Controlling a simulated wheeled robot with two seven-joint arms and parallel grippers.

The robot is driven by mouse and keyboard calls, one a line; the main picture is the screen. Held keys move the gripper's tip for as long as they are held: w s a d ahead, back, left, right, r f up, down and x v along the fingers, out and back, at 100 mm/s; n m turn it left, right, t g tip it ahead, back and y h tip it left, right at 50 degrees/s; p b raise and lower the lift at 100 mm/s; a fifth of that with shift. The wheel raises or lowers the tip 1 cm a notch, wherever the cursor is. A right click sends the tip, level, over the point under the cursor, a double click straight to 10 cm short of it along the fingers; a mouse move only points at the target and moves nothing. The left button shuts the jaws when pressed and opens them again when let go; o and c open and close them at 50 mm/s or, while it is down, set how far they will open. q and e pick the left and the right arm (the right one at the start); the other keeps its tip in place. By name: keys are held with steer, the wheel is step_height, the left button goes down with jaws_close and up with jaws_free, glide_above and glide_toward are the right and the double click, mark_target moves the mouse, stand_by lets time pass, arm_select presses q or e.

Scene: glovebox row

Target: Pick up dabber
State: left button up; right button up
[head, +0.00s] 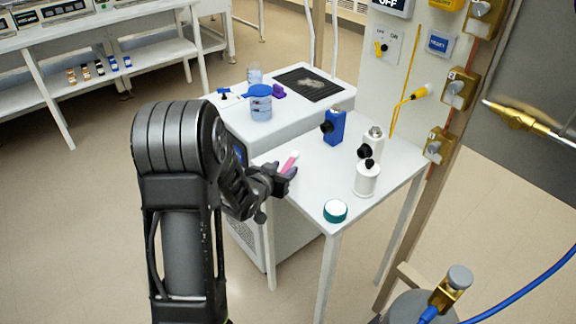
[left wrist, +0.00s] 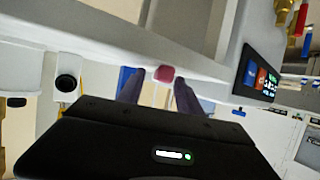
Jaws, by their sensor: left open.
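A small pink dabber with a white end (head: 290,161) is at the left edge of the small white table. My left gripper (head: 284,176) is open right at it. In the left wrist view, the dabber's pink end (left wrist: 163,73) shows between the tips of the two spread fingers (left wrist: 159,92). I cannot tell whether either finger touches it. The gripper hides its lower part in the head view. My right gripper is not in view.
On the white table (head: 318,183) stand a teal-rimmed jar (head: 335,211), two white bottles with black parts (head: 366,180) and a blue block-shaped device (head: 333,127). The table's front middle is clear.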

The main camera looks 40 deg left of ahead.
arm_select(q)
steer(key=shift+c, duration=0.4)
jaws_close()
stand_by(0.5)
